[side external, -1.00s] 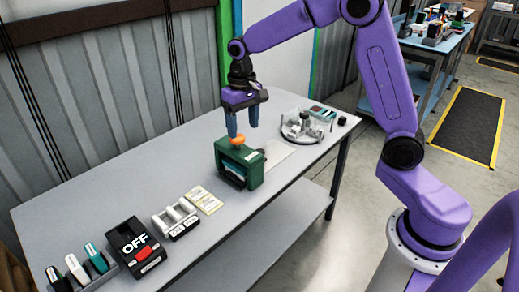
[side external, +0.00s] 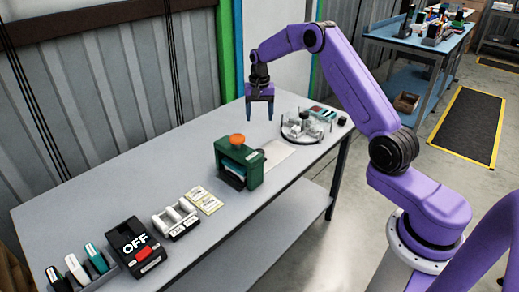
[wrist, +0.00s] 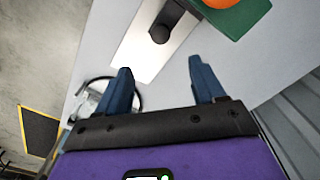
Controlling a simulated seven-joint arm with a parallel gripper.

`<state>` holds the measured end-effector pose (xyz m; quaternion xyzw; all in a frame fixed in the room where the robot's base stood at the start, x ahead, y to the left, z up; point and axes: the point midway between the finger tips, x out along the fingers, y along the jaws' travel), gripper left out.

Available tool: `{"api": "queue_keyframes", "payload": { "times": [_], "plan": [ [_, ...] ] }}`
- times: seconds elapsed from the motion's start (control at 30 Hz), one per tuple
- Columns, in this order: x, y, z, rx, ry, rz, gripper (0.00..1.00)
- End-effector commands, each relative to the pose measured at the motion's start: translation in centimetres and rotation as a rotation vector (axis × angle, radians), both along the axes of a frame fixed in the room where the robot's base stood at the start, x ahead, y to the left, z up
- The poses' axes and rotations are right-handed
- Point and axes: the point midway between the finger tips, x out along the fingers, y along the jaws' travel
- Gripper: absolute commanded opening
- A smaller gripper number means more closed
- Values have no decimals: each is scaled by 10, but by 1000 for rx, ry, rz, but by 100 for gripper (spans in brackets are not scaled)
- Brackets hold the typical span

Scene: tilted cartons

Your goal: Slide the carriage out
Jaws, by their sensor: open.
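A green box-shaped housing (side external: 252,173) with an orange knob (side external: 237,140) on top stands on the grey table. It also shows at the top edge of the wrist view (wrist: 236,20). A pale flat plate (side external: 280,154) extends from its right side. In the wrist view a dark bar with a round black knob (wrist: 160,34) lies along this plate and reaches towards the housing; I take it for the carriage. My gripper (side external: 259,114) points down, open and empty, above the table behind the plate. In the wrist view its blue fingertips (wrist: 160,69) are apart, with nothing between them.
A round clear-topped device (side external: 303,128) stands right of the plate. Left of the housing are pale cards (side external: 204,200), a white roller unit (side external: 176,218), a black OFF switch box (side external: 136,247) and a marker rack (side external: 80,270). The table's back left is clear.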

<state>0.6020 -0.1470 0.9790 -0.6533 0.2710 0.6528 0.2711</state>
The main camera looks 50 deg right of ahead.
Motion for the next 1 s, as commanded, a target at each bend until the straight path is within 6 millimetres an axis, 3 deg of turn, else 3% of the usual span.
{"api": "queue_keyframes", "payload": {
  "times": [0.6, 0.8, 1.0],
  "plan": [
    [-1, 1, -116, 1, 4, 2, 69],
    [0, 1, -141, 0, 1, 2, 69],
    [-1, 0, -151, 0, 1, 1, 69]
  ]
}}
